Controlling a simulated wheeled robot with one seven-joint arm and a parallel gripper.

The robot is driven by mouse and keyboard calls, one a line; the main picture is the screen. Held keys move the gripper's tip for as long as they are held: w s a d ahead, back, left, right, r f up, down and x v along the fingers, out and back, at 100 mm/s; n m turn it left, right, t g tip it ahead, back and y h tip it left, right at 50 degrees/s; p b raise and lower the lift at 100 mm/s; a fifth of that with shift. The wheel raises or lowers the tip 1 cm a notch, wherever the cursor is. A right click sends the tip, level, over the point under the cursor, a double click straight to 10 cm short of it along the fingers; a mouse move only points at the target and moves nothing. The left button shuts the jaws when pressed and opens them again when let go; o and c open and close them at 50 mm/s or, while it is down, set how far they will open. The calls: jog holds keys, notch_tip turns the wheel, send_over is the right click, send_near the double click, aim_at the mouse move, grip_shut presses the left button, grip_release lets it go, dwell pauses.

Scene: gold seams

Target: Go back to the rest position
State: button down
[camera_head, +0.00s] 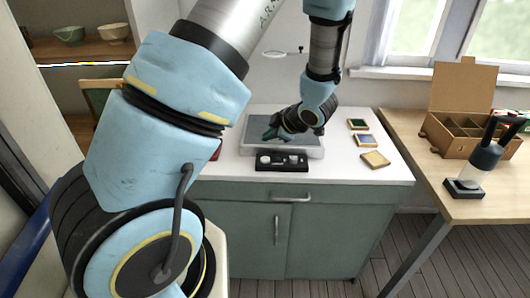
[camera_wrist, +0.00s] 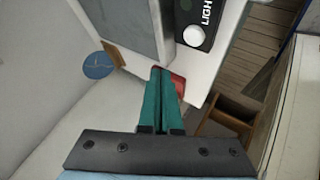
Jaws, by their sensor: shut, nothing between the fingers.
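My gripper (camera_head: 269,134) is over the left part of a grey-topped light box (camera_head: 312,151) on the white counter. In the wrist view its two green fingers (camera_wrist: 162,98) are pressed together with nothing between them. Beside the box is a black control strip (camera_head: 281,167) with a pale knob; in the wrist view the strip (camera_wrist: 207,38) reads "LIGHT". A red item (camera_wrist: 179,84) shows just beyond the fingertips; whether they touch it I cannot tell. My arm covers much of the left of the head view.
Green, blue and tan framed tiles (camera_head: 375,159) lie on the counter's right (camera_head: 345,174). A wooden table (camera_head: 425,170) holds an open compartment box (camera_head: 455,140) and a dark-topped device (camera_head: 485,158). Bowls (camera_head: 115,32) stand on a shelf at upper left. Floor shows at lower right.

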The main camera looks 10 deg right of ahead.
dwell(0.4)
jog(key=shift+w+a+r+m+h, duration=0.1)
jog(key=shift+w+r+m+h, duration=0.1)
jog(key=shift+w+m+h, duration=0.1)
jog(key=a+r+m+g+h, duration=0.2)
jog(key=a+r+m+h, duration=0.1)
jog(key=r+m+h, duration=0.25)
jog(key=s+a+r+m+g+y, duration=0.1)
jog(key=s+a+r+m+g, duration=0.3)
jog(key=s+a+m, duration=0.6)
jog(key=s+a, duration=0.3)
jog(key=a, duration=0.1)
jog(key=shift+s, duration=0.35)
